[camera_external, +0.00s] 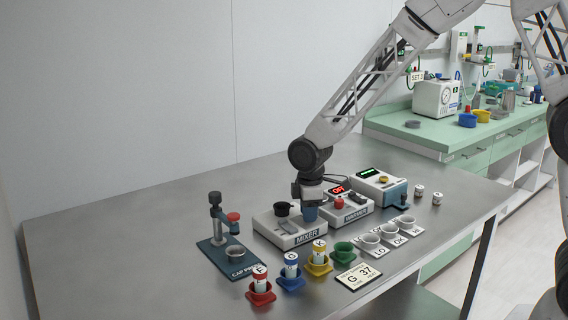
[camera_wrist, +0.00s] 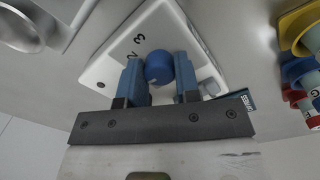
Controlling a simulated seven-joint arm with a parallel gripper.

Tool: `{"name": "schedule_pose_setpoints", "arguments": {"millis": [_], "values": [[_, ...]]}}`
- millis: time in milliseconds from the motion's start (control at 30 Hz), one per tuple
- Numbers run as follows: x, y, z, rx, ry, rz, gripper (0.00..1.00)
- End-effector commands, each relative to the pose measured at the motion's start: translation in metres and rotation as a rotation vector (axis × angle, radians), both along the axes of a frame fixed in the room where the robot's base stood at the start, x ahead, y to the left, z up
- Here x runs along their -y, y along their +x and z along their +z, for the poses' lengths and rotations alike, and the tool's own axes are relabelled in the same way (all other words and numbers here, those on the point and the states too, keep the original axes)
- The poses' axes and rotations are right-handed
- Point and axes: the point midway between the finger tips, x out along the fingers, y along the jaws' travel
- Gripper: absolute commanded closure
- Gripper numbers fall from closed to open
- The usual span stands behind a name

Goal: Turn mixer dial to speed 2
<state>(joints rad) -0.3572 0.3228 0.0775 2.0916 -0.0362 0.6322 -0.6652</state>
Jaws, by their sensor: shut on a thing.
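The mixer (camera_external: 280,230) is a white box with a dark "MIXER" label, standing on the grey table near the middle of the external view. In the wrist view its white top (camera_wrist: 115,66) shows the printed numbers 2 and 3 beside a round blue dial (camera_wrist: 159,66). My gripper (camera_external: 310,213) points down over the mixer's right part. In the wrist view its two blue fingers are shut on the dial, one on each side.
The cap press (camera_external: 238,262) stands left of the mixer. A warmer (camera_external: 352,213) with a red display is close on its right. Coloured holders with vials, such as the red one (camera_external: 261,293), line the front. A "G 37" card (camera_external: 359,277) lies near the front edge.

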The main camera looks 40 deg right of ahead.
Motion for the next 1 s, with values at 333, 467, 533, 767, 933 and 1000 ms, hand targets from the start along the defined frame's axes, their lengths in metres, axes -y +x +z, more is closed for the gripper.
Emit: {"name": "schedule_pose_setpoints", "arguments": {"millis": [333, 467, 533, 767, 933, 1000], "values": [[-0.0002, 0.0001, 0.0003, 0.0, 0.0, -0.205, 0.93], [-0.0001, 0.0, 0.0004, 0.0, 0.001, -0.313, 0.93], [-0.0004, 0.0005, 0.0007, 0.002, 0.001, -0.374, 0.93], [-0.0003, 0.0006, 0.0009, 0.0, 0.0, -0.559, 0.93], [-0.0002, 0.0002, 0.0003, 0.0, -0.001, -0.659, 0.93], [-0.0002, 0.0004, 0.0006, 0.0, 0.0, -0.688, 0.93]]}}
